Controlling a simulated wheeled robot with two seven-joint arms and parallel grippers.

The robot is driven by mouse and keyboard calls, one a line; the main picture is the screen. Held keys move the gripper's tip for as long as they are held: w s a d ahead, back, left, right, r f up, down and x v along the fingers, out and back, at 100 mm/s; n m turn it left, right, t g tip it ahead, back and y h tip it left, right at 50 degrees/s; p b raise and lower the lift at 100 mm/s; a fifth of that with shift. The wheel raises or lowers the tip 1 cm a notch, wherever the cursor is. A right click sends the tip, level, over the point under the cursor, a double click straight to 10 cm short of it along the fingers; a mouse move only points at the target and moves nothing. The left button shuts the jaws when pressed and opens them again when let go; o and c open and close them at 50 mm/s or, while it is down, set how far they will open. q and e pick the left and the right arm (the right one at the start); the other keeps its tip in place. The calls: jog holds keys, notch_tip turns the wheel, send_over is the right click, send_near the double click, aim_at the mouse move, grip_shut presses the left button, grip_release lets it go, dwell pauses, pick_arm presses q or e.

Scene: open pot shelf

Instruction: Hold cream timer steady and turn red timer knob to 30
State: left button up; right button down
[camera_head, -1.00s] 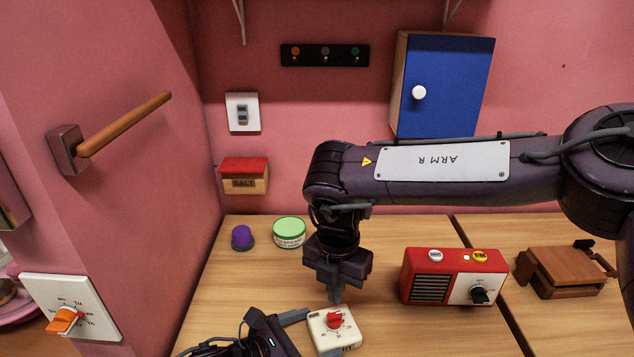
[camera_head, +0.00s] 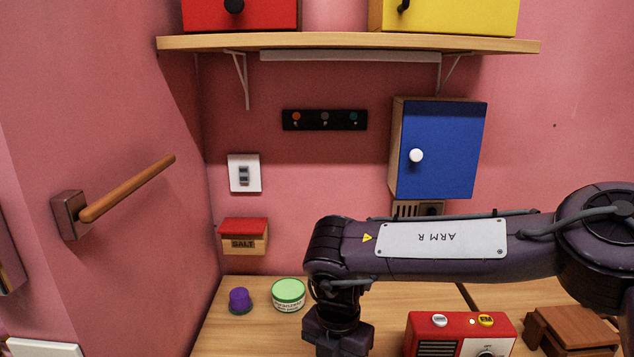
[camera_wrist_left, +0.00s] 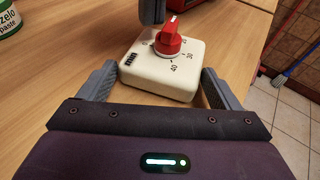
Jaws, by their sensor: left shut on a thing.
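The cream timer (camera_wrist_left: 160,78) is on the wooden counter in the left wrist view, with numbers around its red knob (camera_wrist_left: 168,40). The knob's white mark is at its far side, away from the near printed 40. My left gripper (camera_wrist_left: 158,72) is shut on the cream timer, one finger at each side. A dark grey fingertip of my right gripper (camera_wrist_left: 152,12) shows just behind the knob; whether it touches is unclear. In the head view my right arm hangs over the counter, its fingertips cut off by the lower edge. The timer is outside that view.
A red radio (camera_head: 460,333) stands right of my right gripper, with a brown wooden object (camera_head: 570,330) beyond. A purple-topped item (camera_head: 240,300) and a green-lidded tub (camera_head: 288,294) stand at the back left. A shelf (camera_head: 340,43) is above.

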jog(key=shift+s+a, duration=0.1)
jog(key=shift+s, duration=0.35)
dwell(0.6)
jog(key=shift+s+d, duration=0.1)
jog(key=shift+d, duration=0.3)
jog(key=shift+s+d, duration=0.15)
jog(key=shift+d, duration=0.1)
dwell(0.3)
jog(key=shift+d, duration=0.15)
jog(key=shift+w+d, duration=0.2)
jog(key=shift+d, duration=0.05)
notch_tip(320, 180, up, 6)
dwell(0.6)
